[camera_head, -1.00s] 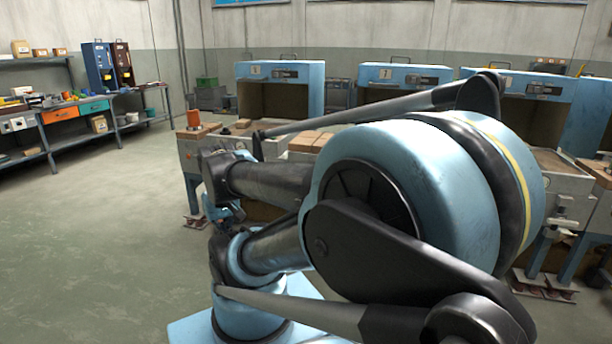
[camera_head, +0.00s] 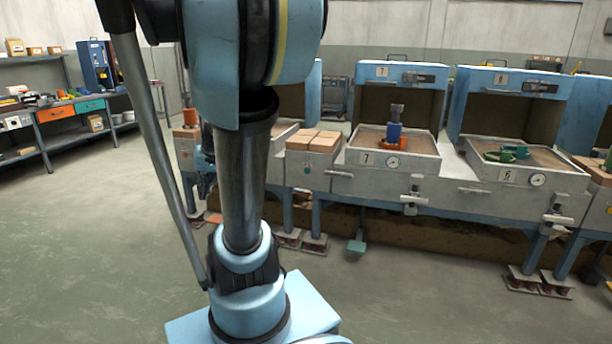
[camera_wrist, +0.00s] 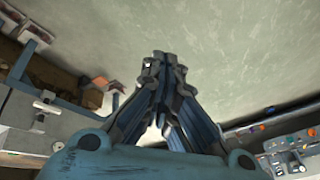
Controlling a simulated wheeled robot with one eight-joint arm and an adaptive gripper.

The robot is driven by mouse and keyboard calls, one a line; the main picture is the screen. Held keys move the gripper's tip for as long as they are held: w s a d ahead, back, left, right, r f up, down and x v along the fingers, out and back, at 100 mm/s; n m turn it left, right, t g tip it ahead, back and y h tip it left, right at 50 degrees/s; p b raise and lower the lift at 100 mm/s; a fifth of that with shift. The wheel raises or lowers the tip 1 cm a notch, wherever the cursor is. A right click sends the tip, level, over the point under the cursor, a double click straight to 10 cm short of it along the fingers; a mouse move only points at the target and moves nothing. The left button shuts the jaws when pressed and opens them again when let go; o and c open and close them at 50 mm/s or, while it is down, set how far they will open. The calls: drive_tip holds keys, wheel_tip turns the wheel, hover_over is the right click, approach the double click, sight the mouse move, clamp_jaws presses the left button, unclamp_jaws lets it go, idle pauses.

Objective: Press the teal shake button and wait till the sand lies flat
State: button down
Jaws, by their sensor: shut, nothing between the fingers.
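My gripper (camera_wrist: 165,68) is shut and empty in the wrist view, its fingertips over bare floor. In the head view it is mostly hidden behind my arm. Station 7 has a shallow sand tray (camera_head: 365,158) with a blue and grey upright piece (camera_head: 394,128) on an orange base. Station 6 has a sand tray (camera_head: 480,170) with green pieces (camera_head: 508,153) on it. How flat the sand lies is not clear at this size.
Tan blocks (camera_head: 313,141) sit on the stand left of station 7. Blue hoods (camera_head: 400,73) rise behind the trays. A workbench with drawers (camera_head: 75,108) stands at the left wall. The floor (camera_head: 90,235) at left is clear.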

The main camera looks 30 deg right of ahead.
sight(307, 171)
drive_tip(key=w+d+m+t+y, duration=0.1)
drive_tip(key=w+d+t, duration=0.1)
drive_tip(key=w+d, duration=0.5)
drive_tip(key=w+d+t, duration=0.1)
drive_tip(key=w+d, duration=0.2)
drive_tip(key=w, duration=0.8)
drive_tip(key=w+d+m+t+y, duration=0.1)
drive_tip(key=w+d+t, duration=0.1)
drive_tip(key=w+d, duration=0.5)
drive_tip(key=w+d+f+m+t+h, duration=0.1)
drive_tip(key=w+d+f, duration=0.2)
drive_tip(key=w+d, duration=0.3)
drive_tip(key=w+d+f+m+t, duration=0.1)
drive_tip(key=w+d+f+t, duration=0.1)
drive_tip(key=w+d+f, duration=0.4)
drive_tip(key=s+d+f+m+t+h, duration=0.1)
drive_tip(key=d+f+m+t+h, duration=0.1)
drive_tip(key=d+f, duration=0.7)
drive_tip(key=s+d+f+m+t+h, duration=0.1)
drive_tip(key=d+f, duration=0.8)
drive_tip(key=d, duration=0.9)
drive_tip(key=shift+s+m+t+h, duration=0.25)
drive_tip(key=shift+m+t+h, duration=0.15)
drive_tip(key=shift+t+h, duration=0.3)
drive_tip(key=shift+d+r, duration=0.1)
drive_tip(key=shift+w+d, duration=1.45)
drive_tip(key=shift+d, duration=0.2)
drive_tip(key=shift+w+d, duration=1.45)
drive_tip(key=shift+d, duration=0.2)
